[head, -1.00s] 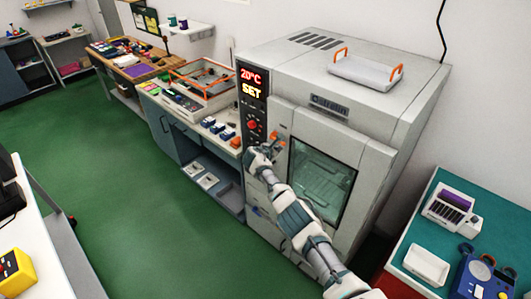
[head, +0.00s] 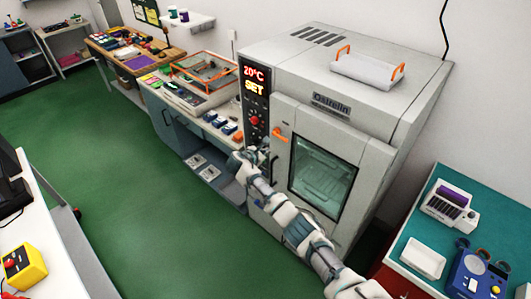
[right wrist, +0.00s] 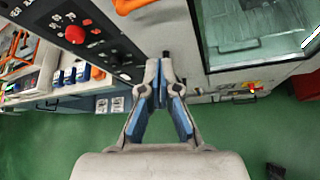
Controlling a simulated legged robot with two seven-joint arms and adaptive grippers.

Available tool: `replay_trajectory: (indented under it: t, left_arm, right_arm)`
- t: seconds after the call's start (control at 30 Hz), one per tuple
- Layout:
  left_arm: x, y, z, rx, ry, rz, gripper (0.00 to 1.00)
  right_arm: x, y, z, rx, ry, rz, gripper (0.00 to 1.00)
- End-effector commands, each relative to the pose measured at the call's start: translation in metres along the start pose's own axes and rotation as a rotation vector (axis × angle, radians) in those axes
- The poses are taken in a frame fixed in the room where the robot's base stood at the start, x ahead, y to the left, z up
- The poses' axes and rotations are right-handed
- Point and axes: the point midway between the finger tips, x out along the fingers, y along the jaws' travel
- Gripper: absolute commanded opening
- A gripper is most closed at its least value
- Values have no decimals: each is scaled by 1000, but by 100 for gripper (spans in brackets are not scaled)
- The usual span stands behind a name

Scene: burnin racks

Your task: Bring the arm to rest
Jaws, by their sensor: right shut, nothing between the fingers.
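My right arm reaches up from the bottom right of the head view. My left gripper is not in view.
A bench (head: 205,118) with blue parts stands left of the chamber. A tray with orange handles (head: 367,70) is on top of it. A teal table (head: 425,225) with devices is at the right. A white table with a yellow box (head: 24,268) is at the left. Green floor between is clear.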

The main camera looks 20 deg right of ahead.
Motion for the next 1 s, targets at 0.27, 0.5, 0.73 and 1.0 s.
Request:
replay_trajectory:
  t: [0.27,0.5,0.73,1.0]
  left_arm:
    - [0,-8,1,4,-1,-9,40]
    - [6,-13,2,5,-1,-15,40]
    - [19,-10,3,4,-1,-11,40]
    - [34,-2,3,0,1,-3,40]
  right_arm:
    - [2,0,0,1,2,1,0]
    - [30,-39,-64,47,92,-10,0]
    - [67,-148,-216,222,308,-76,0]
    - [68,-314,-374,497,522,-259,0]
